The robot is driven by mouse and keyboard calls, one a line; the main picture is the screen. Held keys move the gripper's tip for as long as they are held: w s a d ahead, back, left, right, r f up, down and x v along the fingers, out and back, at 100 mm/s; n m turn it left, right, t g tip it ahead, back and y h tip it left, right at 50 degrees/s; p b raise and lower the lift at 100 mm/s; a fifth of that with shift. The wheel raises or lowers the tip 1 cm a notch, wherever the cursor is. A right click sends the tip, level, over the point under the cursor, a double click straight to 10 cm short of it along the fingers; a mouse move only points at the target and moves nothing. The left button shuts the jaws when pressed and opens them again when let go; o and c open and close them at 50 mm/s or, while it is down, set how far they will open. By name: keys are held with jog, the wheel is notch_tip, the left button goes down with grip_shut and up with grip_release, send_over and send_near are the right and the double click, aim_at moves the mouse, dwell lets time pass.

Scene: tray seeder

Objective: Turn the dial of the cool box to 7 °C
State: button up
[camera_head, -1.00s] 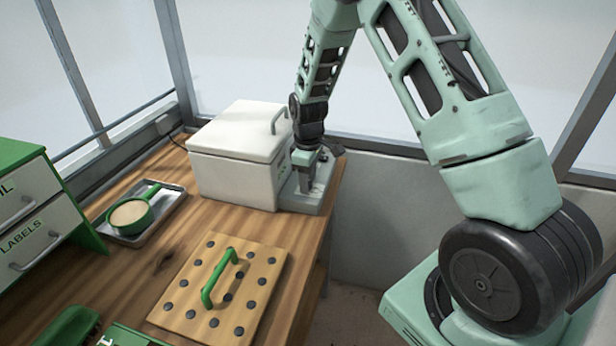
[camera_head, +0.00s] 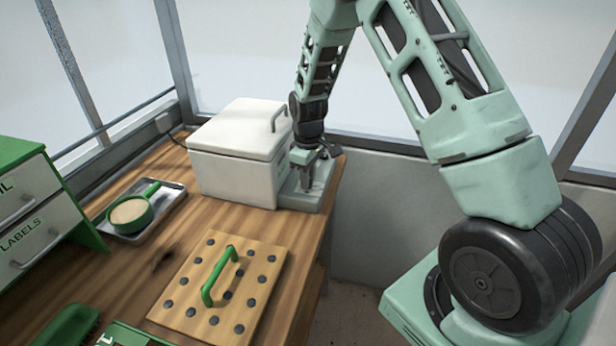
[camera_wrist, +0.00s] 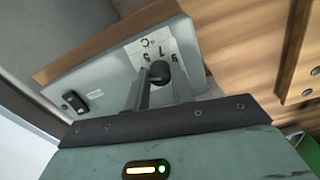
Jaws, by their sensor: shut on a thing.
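The white cool box (camera_head: 232,172) stands at the back of the bench with its lid closed. A low grey control panel (camera_head: 290,203) sticks out at its right side. In the wrist view the panel (camera_wrist: 105,85) carries a black dial (camera_wrist: 160,72) beside a pale label (camera_wrist: 168,42) with °C and several figures, seen upside down. My gripper (camera_head: 312,187) points down over the panel. In the wrist view my gripper (camera_wrist: 160,84) is shut on the dial, one finger on each side. The fingers partly cover the dial, and I cannot tell which figure it points to.
A black switch (camera_wrist: 74,101) sits on the same panel. A metal tray (camera_head: 168,206) with a green-handled scoop (camera_head: 130,213) lies left of the box. A drilled wooden board (camera_head: 190,290) with a green handle lies in front. The bench edge is close on the right.

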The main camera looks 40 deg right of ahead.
jog(key=m, duration=0.9)
jog(key=shift+m, duration=0.4)
jog(key=m+p, duration=0.1)
jog(key=m, duration=0.3)
jog(key=shift+w+a+r, duration=0.1)
jog(key=shift+m+p, duration=0.5)
jog(key=shift+m, duration=1.7)
jog(key=o, duration=1)
